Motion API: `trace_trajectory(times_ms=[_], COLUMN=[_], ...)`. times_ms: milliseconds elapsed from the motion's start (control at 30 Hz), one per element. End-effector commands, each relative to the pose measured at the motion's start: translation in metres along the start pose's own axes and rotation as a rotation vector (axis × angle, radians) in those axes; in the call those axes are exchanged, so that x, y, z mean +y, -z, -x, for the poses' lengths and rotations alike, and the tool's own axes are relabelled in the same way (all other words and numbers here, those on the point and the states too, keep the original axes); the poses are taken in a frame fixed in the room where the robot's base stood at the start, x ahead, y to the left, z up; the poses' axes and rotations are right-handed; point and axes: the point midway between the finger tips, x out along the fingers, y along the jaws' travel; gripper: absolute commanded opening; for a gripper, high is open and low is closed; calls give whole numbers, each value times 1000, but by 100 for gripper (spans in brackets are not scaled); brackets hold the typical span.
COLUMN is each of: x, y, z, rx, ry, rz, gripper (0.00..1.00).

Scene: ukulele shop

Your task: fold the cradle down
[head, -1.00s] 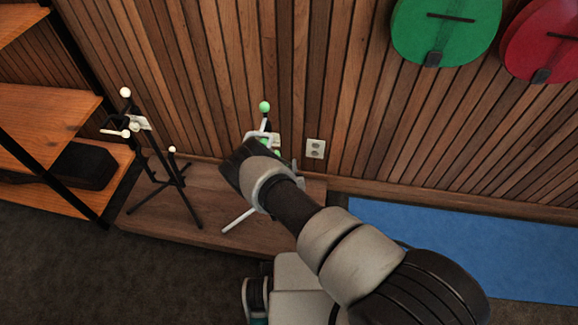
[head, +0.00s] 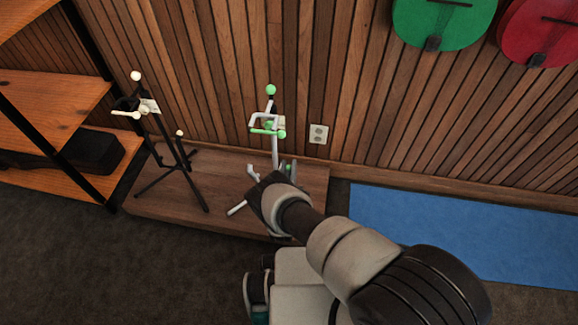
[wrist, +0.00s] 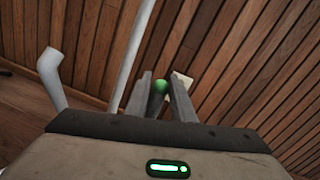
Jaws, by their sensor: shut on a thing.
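A white stand (head: 275,150) with green ball tips stands upright on the low wooden platform near the slatted wall. Its upper yoke with green tips is clear of my gripper. My gripper (head: 286,172) is low in front of the stand, beside its post. In the wrist view, my gripper's fingers (wrist: 161,98) are closed around a green-tipped peg, apparently the stand's cradle (wrist: 160,87). The white post (wrist: 133,50) passes just left of the fingers, and a white leg (wrist: 52,72) shows further left. My wrist hides the cradle's base and hinge in the head view.
A black stand (head: 170,150) with cream tips stands to the left on the same platform (head: 228,183). A wooden shelf (head: 50,105) is at far left. A wall outlet (head: 318,134) is right of the white stand. A blue mat (head: 440,232) lies at right.

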Motion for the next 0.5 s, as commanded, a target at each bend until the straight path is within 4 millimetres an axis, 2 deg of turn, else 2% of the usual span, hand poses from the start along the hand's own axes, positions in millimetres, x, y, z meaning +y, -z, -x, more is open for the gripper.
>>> trace_trajectory(times_ms=[333, 367, 433, 500], x=[-1, -1, -2, -2], y=[2, 2, 2, 2], z=[1, 1, 1, 0], rx=[-3, -4, -4, -5], ry=[5, 5, 5, 5], rz=[4, 4, 3, 3], gripper=[0, 25, 37, 39])
